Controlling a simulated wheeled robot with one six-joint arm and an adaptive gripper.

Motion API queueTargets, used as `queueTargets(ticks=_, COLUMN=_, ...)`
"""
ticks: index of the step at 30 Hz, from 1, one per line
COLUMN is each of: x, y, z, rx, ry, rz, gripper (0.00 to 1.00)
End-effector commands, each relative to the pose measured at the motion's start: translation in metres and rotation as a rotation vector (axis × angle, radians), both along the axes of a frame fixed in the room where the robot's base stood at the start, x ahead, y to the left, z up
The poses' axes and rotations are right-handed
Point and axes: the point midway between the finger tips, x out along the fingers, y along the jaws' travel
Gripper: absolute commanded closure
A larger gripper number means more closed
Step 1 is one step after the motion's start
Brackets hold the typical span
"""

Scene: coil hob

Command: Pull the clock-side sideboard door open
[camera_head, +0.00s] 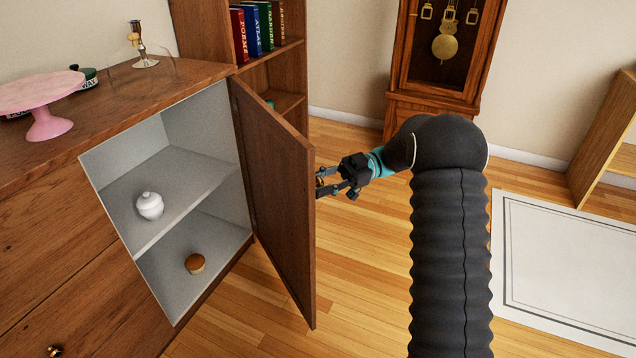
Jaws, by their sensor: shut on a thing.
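The clock-side sideboard door (272,190) is a brown wooden panel on the sideboard's right end. It stands swung well open, hinged at its far edge next to the bookcase. My gripper (322,181) is at the door's outer face, near its free edge, shut on the door's knob. The knob is mostly hidden between the fingers. The sideboard (90,215) shows its open white compartment, with a white lidded pot (150,206) on the shelf and a brown-topped small item (195,263) on the bottom.
A pink cake stand (48,122) and a small lamp-like item (139,45) stand on the sideboard top. A bookcase (272,75) is behind the door. A pendulum clock (443,60) stands at the back. Floor (350,270) right of the door is clear, up to a pale rug (570,260).

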Motion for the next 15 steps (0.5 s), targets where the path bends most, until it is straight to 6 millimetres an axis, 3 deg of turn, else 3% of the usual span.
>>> queueTargets(ticks=5, x=-0.0023, y=0.0010, z=-0.0019, rx=-0.002, ry=0.006, rz=0.008, gripper=1.00)
queueTargets(ticks=6, x=-0.0023, y=0.0011, z=-0.0020, rx=-0.002, ry=0.006, rz=0.008, gripper=0.56)
queueTargets(ticks=8, x=-0.0021, y=0.0012, z=-0.0018, rx=-0.001, ry=0.006, rz=0.007, gripper=0.41)
queueTargets(ticks=15, x=-0.0011, y=0.0007, z=-0.0011, rx=-0.001, ry=0.003, rz=0.003, gripper=0.43)
